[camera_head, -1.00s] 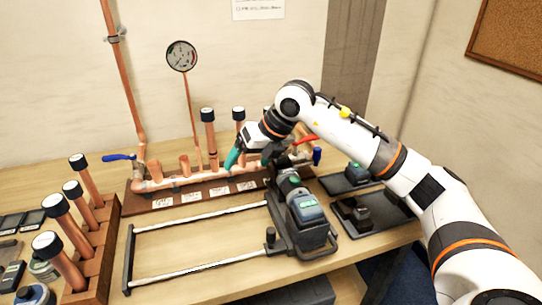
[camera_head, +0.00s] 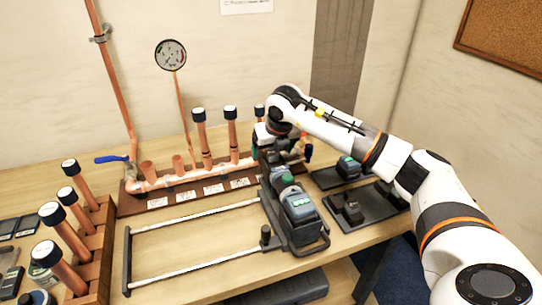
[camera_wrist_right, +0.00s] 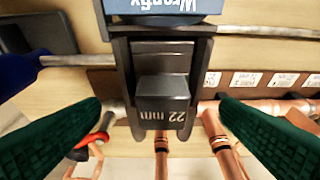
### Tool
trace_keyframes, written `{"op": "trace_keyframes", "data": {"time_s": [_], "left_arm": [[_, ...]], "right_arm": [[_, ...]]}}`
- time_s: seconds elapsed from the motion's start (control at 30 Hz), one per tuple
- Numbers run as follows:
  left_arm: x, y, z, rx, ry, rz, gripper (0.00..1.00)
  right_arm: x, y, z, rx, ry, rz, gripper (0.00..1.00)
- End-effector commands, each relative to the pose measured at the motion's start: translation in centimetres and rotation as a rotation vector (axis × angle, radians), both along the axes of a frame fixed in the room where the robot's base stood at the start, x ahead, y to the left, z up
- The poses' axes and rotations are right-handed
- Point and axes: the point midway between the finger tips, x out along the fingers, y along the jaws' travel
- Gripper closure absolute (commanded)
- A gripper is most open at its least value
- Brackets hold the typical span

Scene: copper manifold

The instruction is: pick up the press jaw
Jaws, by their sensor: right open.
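A dark press jaw marked "22 mm" (camera_wrist_right: 162,95) sits at the front end of the press tool and fills the middle of the right wrist view. My right gripper (camera_wrist_right: 162,112) is open, its two green-padded fingers apart on either side of the jaw, not visibly touching it. In the head view my right gripper (camera_head: 268,143) is over the far end of the press tool (camera_head: 290,205); its fingers are mostly hidden there. My left gripper is not in view.
The copper manifold (camera_head: 190,178) with upright pipes stands behind the tool. Two rails (camera_head: 195,215) run left from the tool. A dark tray (camera_head: 375,205) with dark blocks and another with a battery (camera_head: 347,166) lie right. A wooden pipe rack (camera_head: 103,240) stands left.

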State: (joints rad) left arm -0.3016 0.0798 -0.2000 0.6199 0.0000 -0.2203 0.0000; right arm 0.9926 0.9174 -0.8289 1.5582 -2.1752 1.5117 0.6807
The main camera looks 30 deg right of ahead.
Motion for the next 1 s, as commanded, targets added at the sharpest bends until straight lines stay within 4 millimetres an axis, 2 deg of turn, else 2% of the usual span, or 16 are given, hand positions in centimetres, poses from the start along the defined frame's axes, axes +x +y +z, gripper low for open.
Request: {"op": "trace_keyframes", "data": {"time_s": [0.03, 0.2, 0.47, 0.73, 0.77, 1.0], "left_arm": [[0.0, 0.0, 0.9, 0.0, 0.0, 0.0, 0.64], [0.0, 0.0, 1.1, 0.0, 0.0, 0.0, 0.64], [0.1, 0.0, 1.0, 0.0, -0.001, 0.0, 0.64], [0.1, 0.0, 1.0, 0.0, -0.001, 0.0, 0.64], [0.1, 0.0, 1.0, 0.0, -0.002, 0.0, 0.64], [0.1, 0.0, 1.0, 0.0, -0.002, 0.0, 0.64]], "right_arm": [[0.4, 0.1, -0.4, 0.001, 0.005, 0.0, 0.14], [1.0, -0.1, -2.2, 0.002, 0.001, -0.001, 0.14], [1.1, -0.1, -2.4, 0.001, 0.0, 0.0, 0.16], [1.1, -0.1, -2.3, 0.001, 0.0, 0.0, 0.6], [1.1, -0.1, -2.3, 0.001, 0.0, 0.0, 0.63], [1.2, -0.1, -2.0, 0.001, -0.005, 0.0, 0.63]]}}
